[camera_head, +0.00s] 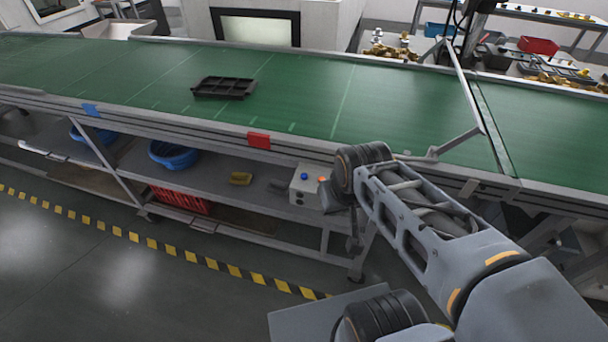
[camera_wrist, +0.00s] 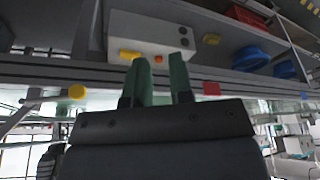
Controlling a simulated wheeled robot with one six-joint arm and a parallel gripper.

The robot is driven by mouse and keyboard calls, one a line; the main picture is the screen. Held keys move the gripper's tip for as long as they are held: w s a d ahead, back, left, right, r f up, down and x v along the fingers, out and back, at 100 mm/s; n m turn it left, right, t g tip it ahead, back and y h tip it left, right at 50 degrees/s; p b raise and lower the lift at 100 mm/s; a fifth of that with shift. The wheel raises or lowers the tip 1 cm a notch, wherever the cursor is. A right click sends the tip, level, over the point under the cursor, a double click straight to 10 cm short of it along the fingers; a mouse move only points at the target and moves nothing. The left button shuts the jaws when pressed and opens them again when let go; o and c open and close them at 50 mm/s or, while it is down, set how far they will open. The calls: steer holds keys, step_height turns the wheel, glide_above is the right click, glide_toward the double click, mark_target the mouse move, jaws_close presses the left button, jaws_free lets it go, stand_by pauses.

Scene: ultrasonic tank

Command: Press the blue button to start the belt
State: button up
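The blue button (camera_head: 304,176) sits on top of a small light grey control box (camera_head: 305,190), left of an orange button (camera_head: 322,180). The box is below the near edge of the green belt. In the wrist view, a light grey box (camera_wrist: 150,35) shows beyond my fingers, with an orange spot (camera_wrist: 158,58) on its edge; I cannot make out the blue button there. My gripper (camera_wrist: 160,62) has two green fingers standing apart with nothing between them. In the head view my wrist hides the fingers, just right of the box.
The green belt (camera_head: 150,80) carries a dark divided tray (camera_head: 224,87). A red plate (camera_head: 259,140) is on the belt's side rail. Blue bowls (camera_head: 174,155), a red crate (camera_head: 180,199) and a yellow block (camera_head: 240,178) are below the belt. The floor at left is clear.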

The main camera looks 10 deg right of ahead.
jaws_close()
stand_by(1.2)
